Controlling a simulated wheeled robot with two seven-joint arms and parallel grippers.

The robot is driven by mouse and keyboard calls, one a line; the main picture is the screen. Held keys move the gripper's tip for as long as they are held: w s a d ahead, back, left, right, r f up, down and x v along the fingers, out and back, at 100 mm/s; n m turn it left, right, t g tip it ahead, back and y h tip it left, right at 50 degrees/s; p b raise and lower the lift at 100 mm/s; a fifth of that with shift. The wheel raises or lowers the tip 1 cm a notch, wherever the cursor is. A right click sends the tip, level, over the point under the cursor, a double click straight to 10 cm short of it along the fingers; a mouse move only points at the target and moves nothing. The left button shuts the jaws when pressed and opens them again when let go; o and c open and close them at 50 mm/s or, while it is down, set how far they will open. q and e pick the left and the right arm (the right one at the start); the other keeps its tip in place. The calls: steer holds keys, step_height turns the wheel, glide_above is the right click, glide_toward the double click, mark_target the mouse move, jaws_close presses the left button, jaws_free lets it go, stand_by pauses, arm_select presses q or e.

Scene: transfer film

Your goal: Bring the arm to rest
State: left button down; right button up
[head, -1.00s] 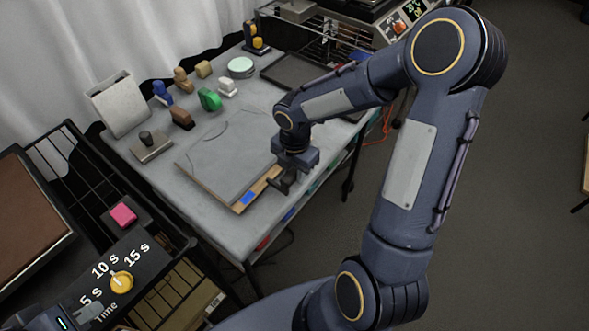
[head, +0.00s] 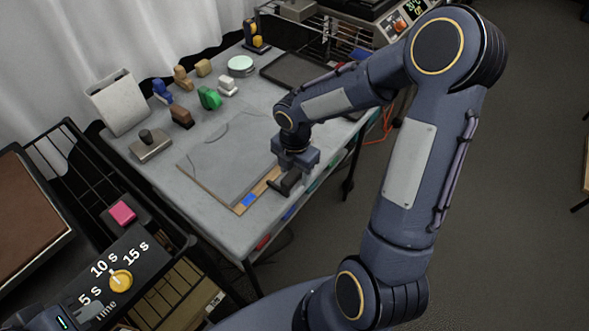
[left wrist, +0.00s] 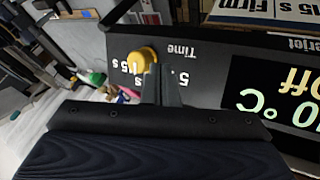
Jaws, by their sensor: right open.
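My right arm reaches over the grey worktable (head: 225,222) from the right in the head view. Its gripper (head: 284,186) is open, low over the near right edge of a grey sheet (head: 225,160) on a wooden board. I cannot tell whether it touches the board. My left gripper (head: 88,312) shows only partly at the lower left, near the black timer panel (head: 75,283) with its yellow knob (head: 121,281). In the left wrist view my left fingers (left wrist: 160,72) are close together with nothing seen between them, in front of the knob (left wrist: 142,60).
Several stamps stand at the back of the table, including a green one (head: 209,98) and a blue one (head: 162,91). A dark tray (head: 290,70) lies behind my right arm. A pink block (head: 122,213) sits by the panel. Open floor (head: 500,230) lies to the right.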

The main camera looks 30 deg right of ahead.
step_height(320, 180, up, 8)
steer(key=shift+f+p, duration=0.1)
steer(key=shift+p, duration=0.45)
